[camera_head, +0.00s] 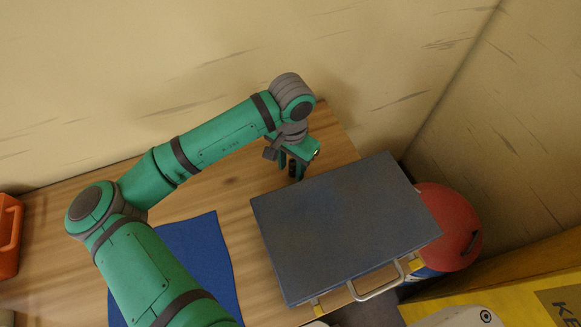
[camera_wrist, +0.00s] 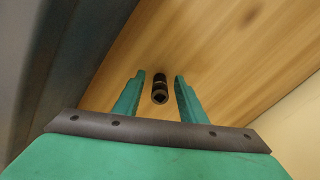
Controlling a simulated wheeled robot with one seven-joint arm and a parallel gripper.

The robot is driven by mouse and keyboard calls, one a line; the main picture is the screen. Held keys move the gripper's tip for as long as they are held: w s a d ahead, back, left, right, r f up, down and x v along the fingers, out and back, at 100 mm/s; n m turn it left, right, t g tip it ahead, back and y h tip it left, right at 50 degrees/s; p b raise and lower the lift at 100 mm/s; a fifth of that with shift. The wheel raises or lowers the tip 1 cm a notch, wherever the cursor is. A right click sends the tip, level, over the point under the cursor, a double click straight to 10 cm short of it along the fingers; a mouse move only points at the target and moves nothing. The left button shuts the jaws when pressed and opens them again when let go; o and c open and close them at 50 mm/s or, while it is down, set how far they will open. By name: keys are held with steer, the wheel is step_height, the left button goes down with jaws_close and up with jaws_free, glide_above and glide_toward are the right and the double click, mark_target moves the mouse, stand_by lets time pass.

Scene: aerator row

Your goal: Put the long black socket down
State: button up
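The long black socket (camera_wrist: 160,88) shows in the wrist view between the two green fingers of my gripper (camera_wrist: 159,77). Its open end faces the camera. A gap of wood shows on each side of it, so the fingers are apart from it and my gripper is open around it. It appears to stand on the wooden table, though its far end is hard to see. In the head view my gripper (camera_head: 291,168) points down at the table, just behind the blue-grey case; the socket is hard to make out there.
The blue-grey case (camera_head: 345,225) lies close in front of my gripper. A blue mat (camera_head: 205,250) lies on the wooden table (camera_head: 240,205) to the left. An orange bin (camera_head: 8,235) is at the far left. A red round object (camera_head: 450,225) is beyond the table's right edge.

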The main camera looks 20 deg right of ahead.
mark_target(291, 164)
step_height(291, 164, up, 11)
steer(key=shift+r, duration=0.2)
steer(key=shift+f, duration=0.15)
stand_by(0.3)
step_height(291, 164, down, 12)
steer(key=shift+f, duration=0.1)
steer(key=shift+w+r, duration=0.1)
steer(key=shift+r, duration=1.45)
steer(key=shift+f, duration=0.15)
